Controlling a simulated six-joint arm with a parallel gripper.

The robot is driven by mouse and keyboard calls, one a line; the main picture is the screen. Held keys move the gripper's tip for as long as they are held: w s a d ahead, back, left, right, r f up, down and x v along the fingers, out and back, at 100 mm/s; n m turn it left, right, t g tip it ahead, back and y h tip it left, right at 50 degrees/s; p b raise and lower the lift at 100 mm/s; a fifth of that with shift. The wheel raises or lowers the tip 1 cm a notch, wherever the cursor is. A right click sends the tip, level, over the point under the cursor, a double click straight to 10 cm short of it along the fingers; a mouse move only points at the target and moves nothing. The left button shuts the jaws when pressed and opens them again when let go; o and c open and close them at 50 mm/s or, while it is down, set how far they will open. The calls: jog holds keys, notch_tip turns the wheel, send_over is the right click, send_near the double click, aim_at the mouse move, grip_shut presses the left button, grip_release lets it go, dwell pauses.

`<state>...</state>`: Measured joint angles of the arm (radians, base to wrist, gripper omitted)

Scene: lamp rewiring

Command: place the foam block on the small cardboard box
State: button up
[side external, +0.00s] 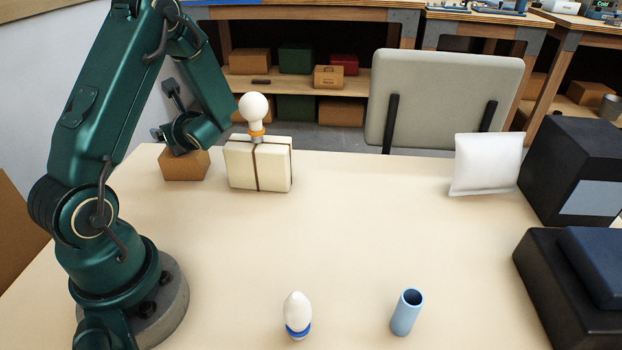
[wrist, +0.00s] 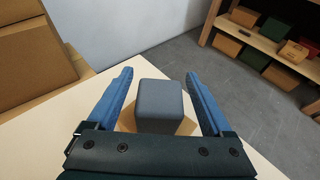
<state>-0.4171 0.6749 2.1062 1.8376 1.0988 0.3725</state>
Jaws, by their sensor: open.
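The grey foam block (wrist: 160,103) shows in the wrist view between my gripper's two blue fingers, with a gap on each side. It appears to rest on the small cardboard box (wrist: 187,125), whose brown corners show at both sides of it. In the side view the small cardboard box (side external: 186,167) stands on the table near the far left edge. My gripper (wrist: 158,76) is open around the block; in the side view it is down at the top of the box. The foam block cannot be made out there.
A cream block with dark straps (side external: 243,166) stands just right of the box, with a white bulb (side external: 254,108) above it. A white bulb with blue collar (side external: 297,312) and a blue cup (side external: 406,312) stand in front. The table's middle is clear. Dark boxes (side external: 575,170) stand right.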

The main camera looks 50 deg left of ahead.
jog(key=s+d+r+n+t+h, duration=0.1)
jog(key=d+r+n+h, duration=0.3)
jog(key=d, duration=1.3)
jog(key=s+d+r+n+t+h, duration=0.2)
jog(key=d+r+n+t+h, duration=0.2)
jog(key=d+n+h, duration=0.6)
jog(key=d+n, duration=0.4)
jog(key=d, duration=0.2)
jog(key=shift+s+d+t, duration=0.15)
jog(key=shift+d+t, duration=0.15)
jog(key=shift+d, duration=0.1)
